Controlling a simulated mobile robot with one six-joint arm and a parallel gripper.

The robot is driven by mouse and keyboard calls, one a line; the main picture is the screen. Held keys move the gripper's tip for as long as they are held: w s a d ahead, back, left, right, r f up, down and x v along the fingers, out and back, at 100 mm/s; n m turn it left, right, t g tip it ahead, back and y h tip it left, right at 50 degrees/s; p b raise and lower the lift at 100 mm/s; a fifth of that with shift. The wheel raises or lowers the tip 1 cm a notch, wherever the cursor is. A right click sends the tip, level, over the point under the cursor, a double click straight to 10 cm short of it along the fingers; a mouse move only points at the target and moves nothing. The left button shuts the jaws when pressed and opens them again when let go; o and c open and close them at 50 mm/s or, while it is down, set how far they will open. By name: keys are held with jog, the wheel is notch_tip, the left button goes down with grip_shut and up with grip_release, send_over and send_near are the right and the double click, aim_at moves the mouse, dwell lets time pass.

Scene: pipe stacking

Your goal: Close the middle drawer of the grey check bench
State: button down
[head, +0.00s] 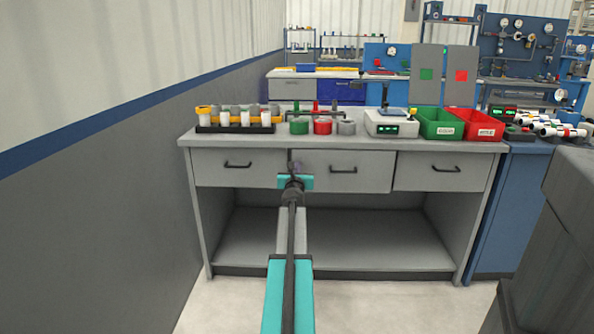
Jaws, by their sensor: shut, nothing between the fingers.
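The grey check bench (244,138) stands ahead with a row of three drawers under its top. The middle drawer (375,176) has a grey front and a dark bar handle (343,170). Its front looks at most slightly proud of its neighbours; the exact gap is hard to tell. My gripper (295,168) is shut and empty, in front of the left end of the middle drawer, left of the handle. My wrist hides part of the drawer's left edge. I cannot tell whether the fingertips touch the front.
The left drawer (215,172) and right drawer (420,177) look shut. A tube rack (235,128), a small scale (390,126), a green bin (440,124) and a red bin (483,127) stand on the bench. A grey wall is left; a dark grey block (560,250) is right.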

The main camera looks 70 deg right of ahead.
jog(key=x, duration=0.3)
jog(key=shift+w+d+r, duration=0.1)
jog(key=shift+d+r, duration=0.1)
jog(key=shift+d, duration=0.05)
dwell(0.4)
jog(key=shift+r, duration=0.15)
jog(key=v, duration=1.4)
jog(key=shift+a+f, duration=0.2)
jog(key=shift+f, duration=0.15)
